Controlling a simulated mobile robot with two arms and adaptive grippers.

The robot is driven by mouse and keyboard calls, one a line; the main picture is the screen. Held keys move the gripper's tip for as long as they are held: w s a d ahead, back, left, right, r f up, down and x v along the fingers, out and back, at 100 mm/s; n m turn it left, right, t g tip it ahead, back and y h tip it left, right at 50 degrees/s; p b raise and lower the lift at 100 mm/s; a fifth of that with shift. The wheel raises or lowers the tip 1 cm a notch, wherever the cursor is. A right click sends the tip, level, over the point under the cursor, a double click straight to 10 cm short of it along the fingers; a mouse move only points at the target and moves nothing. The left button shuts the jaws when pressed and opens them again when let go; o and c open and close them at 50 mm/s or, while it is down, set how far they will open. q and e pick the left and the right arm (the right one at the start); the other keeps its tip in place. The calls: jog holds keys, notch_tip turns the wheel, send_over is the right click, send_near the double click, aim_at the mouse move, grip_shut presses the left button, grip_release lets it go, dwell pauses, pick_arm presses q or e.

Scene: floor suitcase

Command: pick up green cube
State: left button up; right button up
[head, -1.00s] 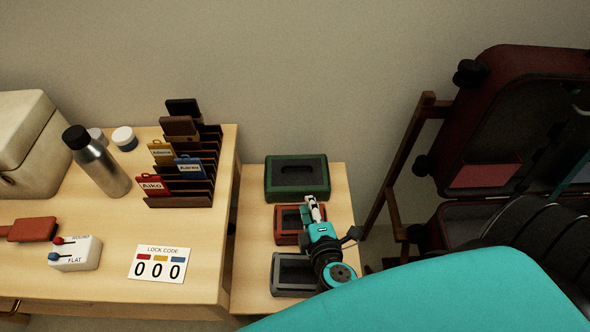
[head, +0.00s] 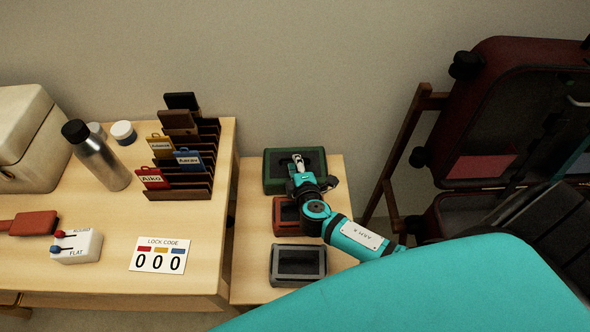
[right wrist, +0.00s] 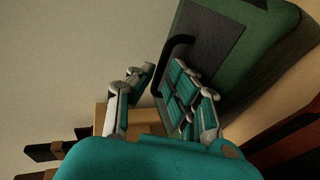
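The green thing in view is a boxy green case (head: 268,173) with a dark recessed top and a black handle. It sits at the back of the small side table. The case (right wrist: 268,45) also fills the upper right of the right wrist view, with its black handle (right wrist: 178,48) near the fingertips. My right gripper (head: 298,165) is over the case's top in the head view. In the right wrist view the right gripper (right wrist: 160,76) has its fingers apart, with nothing clearly held. Whether they touch the handle cannot be told. My left gripper is not in view.
An orange-red case (head: 284,219) and a grey case (head: 273,268) lie in front on the side table (head: 248,284). The desk at left holds a card rack (head: 180,192), a bottle (head: 100,165) and a lock-code card (head: 160,255). An open maroon suitcase (head: 500,60) stands at right.

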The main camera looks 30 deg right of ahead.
jog(key=shift+w+d+f, duration=0.15)
jog(key=shift+w+f, duration=0.15)
jog(key=shift+w, duration=0.3)
grip_shut()
jog(key=shift+r, duration=0.2)
